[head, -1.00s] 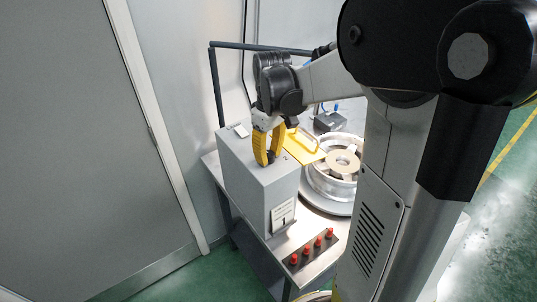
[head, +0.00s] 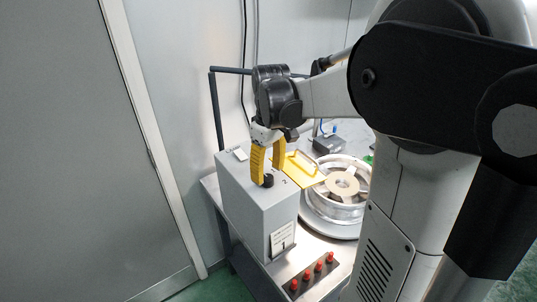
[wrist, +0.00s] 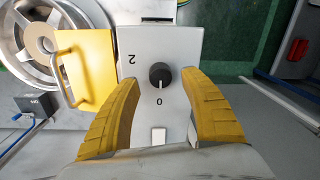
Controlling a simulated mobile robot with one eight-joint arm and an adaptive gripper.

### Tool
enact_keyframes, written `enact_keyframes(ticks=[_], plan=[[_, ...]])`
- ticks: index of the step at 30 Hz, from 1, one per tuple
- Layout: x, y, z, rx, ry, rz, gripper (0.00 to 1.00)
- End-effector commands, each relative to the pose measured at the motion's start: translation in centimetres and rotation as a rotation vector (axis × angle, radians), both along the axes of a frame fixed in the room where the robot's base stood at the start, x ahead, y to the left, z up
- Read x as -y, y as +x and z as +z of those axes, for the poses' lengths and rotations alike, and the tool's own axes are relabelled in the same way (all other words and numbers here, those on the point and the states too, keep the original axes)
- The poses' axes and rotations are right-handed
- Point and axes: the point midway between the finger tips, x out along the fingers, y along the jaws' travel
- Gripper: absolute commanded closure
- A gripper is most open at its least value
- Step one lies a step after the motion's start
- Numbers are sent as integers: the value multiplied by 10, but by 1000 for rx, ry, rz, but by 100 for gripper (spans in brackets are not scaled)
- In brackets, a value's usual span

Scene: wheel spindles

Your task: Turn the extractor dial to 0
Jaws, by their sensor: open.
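The extractor dial is a round black knob (wrist: 160,76) on the top face of a grey box (head: 240,189). In the wrist view, "0" is printed just below the knob and "2" to its upper left. A pale mark on the knob appears to point down toward the 0. In the head view the knob (head: 268,181) shows below the fingertips. My gripper (head: 267,174) is open above the box. Its two yellow fingers stand on either side of the knob, apart from it in the wrist view. Nothing is held.
A yellow plate with a handle (head: 304,168) sits right beside the box, with a metal wheel (head: 336,205) beyond it. Several red buttons (head: 319,267) line the bench front. A small dark box (head: 328,144) stands behind. A wall and door (head: 75,150) are at left.

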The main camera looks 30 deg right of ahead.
Motion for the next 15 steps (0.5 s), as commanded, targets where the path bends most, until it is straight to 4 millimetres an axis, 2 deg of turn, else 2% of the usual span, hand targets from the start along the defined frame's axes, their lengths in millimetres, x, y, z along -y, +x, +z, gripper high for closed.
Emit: enact_keyframes(ticks=[3, 9, 15], plan=[[1, 0, 29, 0, 0, 0, 47], [3, 0, 70, 0, 0, 0, 47], [4, 1, 90, 0, 0, 0, 47]])
